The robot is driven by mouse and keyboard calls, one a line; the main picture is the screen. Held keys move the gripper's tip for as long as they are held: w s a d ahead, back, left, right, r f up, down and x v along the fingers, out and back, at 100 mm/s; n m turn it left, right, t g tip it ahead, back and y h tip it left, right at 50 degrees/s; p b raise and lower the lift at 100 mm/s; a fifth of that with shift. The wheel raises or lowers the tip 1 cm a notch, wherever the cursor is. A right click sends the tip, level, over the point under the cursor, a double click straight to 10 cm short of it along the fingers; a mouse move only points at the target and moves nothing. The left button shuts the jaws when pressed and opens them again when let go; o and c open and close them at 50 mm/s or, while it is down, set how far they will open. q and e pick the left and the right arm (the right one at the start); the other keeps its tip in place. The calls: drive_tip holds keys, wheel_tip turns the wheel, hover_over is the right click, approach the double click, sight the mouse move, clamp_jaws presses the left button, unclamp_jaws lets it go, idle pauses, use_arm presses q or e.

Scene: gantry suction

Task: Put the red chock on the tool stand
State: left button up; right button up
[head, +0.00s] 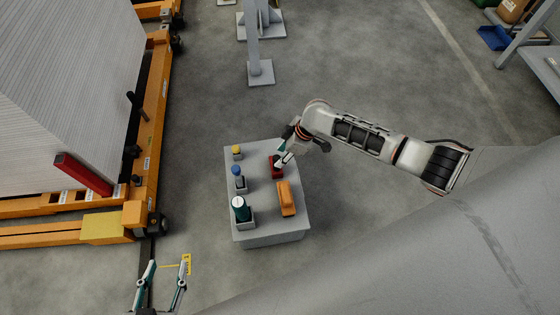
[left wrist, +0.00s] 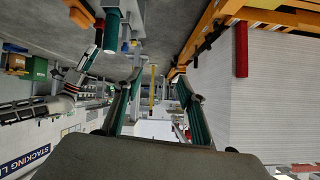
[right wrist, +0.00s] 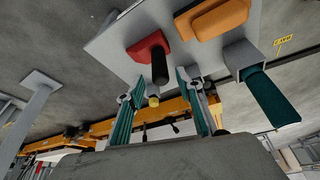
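The red chock (head: 275,171), a red block with a black handle, rests on the grey tool stand (head: 265,239) near its far right part. It also shows in the right wrist view (right wrist: 146,44), its black handle pointing toward the gripper. My right gripper (head: 284,158) is right by the chock in the head view and partly covers it. In the right wrist view its fingers (right wrist: 156,88) are apart, with the handle end near the gap and not clasped. My left gripper (head: 167,267) is open and empty, low at the left, away from the stand.
On the stand are an orange block (head: 286,199), a teal-handled tool (head: 240,208), and blue-topped (head: 237,171) and yellow-topped (head: 237,150) pieces. An orange frame (head: 150,130) with a large pale load and a red bar (head: 83,173) stands left.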

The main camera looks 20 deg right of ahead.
use_arm(q)
drive_tip(key=shift+s+a+f+y+p, duration=0.2)
drive_tip(key=shift+s+a+y+p, duration=0.15)
drive_tip(key=shift+a+p, duration=0.6)
use_arm(e)
drive_tip(key=v, duration=0.6)
drive_tip(key=shift+r, duration=0.3)
use_arm(q)
drive_tip(key=shift+d, duration=0.2)
use_arm(e)
drive_tip(key=shift+s+d, duration=0.15)
